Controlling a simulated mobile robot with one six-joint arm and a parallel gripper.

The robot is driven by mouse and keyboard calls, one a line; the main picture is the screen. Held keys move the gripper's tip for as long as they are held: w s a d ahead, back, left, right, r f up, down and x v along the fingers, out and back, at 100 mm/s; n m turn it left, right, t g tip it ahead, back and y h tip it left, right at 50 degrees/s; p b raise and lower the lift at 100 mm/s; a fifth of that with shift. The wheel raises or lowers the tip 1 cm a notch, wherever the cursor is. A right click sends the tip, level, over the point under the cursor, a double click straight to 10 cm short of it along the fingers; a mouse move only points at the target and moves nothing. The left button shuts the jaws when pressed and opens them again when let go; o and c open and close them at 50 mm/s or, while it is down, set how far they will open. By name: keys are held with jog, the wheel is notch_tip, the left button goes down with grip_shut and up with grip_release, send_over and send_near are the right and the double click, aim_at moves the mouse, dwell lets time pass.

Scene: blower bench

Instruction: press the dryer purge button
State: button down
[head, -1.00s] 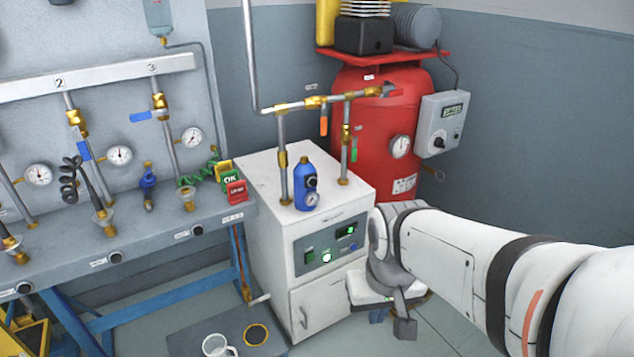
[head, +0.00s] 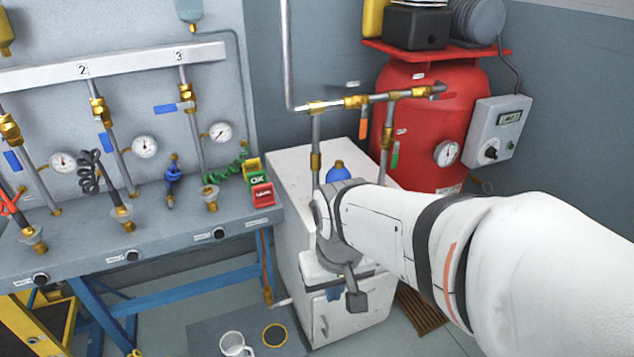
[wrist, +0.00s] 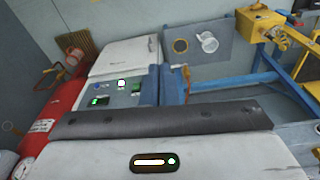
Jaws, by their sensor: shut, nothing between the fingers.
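The dryer is the white cabinet (head: 290,172) in the middle of the head view. My arm hides its front panel there. In the wrist view the cabinet (wrist: 125,55) appears turned over, with its grey-blue panel (wrist: 112,92) facing me. The panel shows a lit green display (wrist: 98,101), a bright lit button (wrist: 121,83), a dark green switch (wrist: 136,87) and a small blue button (wrist: 97,86). Labels are too small to read. My gripper (head: 356,301) is shut and empty in front of the cabinet.
A red tank (head: 425,125) with a grey control box (head: 497,130) stands behind right. A bench (head: 150,240) is left. A clear mug (head: 234,344) sits on a low dark surface.

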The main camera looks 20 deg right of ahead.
jog(key=w+d+f+m+t+h+b, duration=0.1)
jog(key=w+d+f+m+t+b, duration=0.1)
jog(key=w+d+f+m, duration=0.6)
jog(key=w+d+f+m+t+h+b, duration=0.15)
jog(key=w+d+f+m, duration=0.35)
jog(key=d, duration=0.5)
jog(key=d+f+m+t+y+b, duration=0.1)
jog(key=d+f+m+t, duration=0.1)
jog(key=d+f+m, duration=0.4)
jog(key=d+f+m+t+b, duration=0.2)
jog(key=d+f+m, duration=0.3)
jog(key=f, duration=0.7)
jog(key=shift+w+d+f+m+y, duration=0.3)
jog(key=shift+w+d+m+y, duration=0.05)
jog(key=shift+w+d+m, duration=0.1)
jog(key=w+b, duration=0.1)
jog(key=w, duration=0.7)
jog(key=shift+w+a, duration=0.35)
jog(key=shift+a, duration=0.05)
